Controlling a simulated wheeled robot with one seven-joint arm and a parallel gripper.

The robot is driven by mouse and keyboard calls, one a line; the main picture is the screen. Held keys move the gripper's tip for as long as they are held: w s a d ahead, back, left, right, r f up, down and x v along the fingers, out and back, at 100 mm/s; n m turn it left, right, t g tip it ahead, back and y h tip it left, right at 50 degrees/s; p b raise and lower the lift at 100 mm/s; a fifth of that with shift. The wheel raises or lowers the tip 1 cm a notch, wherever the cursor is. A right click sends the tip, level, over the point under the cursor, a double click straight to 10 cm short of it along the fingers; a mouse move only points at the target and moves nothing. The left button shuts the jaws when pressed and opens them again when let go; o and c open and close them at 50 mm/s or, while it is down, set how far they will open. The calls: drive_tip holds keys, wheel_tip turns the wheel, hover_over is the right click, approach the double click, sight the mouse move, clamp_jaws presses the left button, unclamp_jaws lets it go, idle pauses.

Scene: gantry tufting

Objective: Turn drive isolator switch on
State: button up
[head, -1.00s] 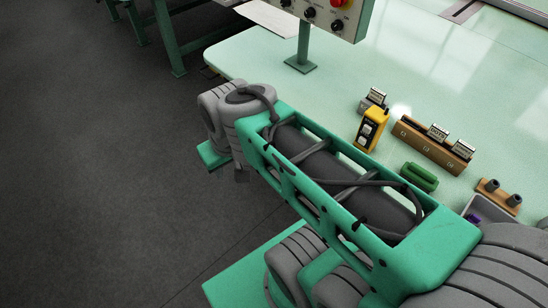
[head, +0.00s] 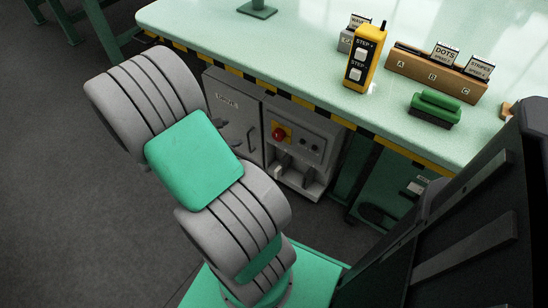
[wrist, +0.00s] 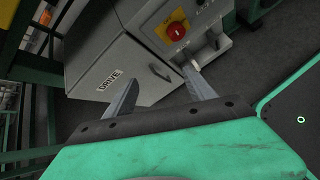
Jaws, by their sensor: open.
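The drive isolator switch (head: 279,134) is a red rotary knob on a yellow plate, on a grey panel under the table. It also shows in the wrist view (wrist: 176,31), top centre; I cannot tell its exact position from the handle. The grey cabinet labelled DRIVE (wrist: 109,80) is left of it, its door shut with a bar handle. My gripper (wrist: 160,74) is open and empty in the wrist view. Its fingers point toward the cabinet and panel, apart from the switch. The head view does not show my gripper clearly.
The pale green table (head: 310,68) with a striped edge overhangs the panel. On it stand a yellow step pendant (head: 362,60), a wooden card rack (head: 430,75) and a green-backed brush (head: 434,108). Dark floor (head: 60,200) is open at left.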

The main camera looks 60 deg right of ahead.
sight(276, 136)
drive_tip(key=s+d+f+n+h+b, duration=0.1)
drive_tip(key=s+d+f+n+b, duration=0.1)
drive_tip(key=s+d+f, duration=0.1)
drive_tip(key=s+d+f+n+g+h+b, duration=0.1)
drive_tip(key=s+d+f+n+b, duration=0.1)
drive_tip(key=d+f, duration=0.3)
drive_tip(key=s+d+f+n+g+h+b, duration=0.1)
drive_tip(key=s+d+f+n+b, duration=0.2)
drive_tip(key=s+d+f+b, duration=0.1)
drive_tip(key=shift+w+x, duration=0.15)
drive_tip(key=shift+x, duration=0.45)
drive_tip(key=shift+w+x, duration=0.15)
drive_tip(key=shift+x, duration=0.5)
drive_tip(key=shift+d, duration=0.35)
drive_tip(key=shift+c, duration=0.2)
drive_tip(key=c, duration=1.3)
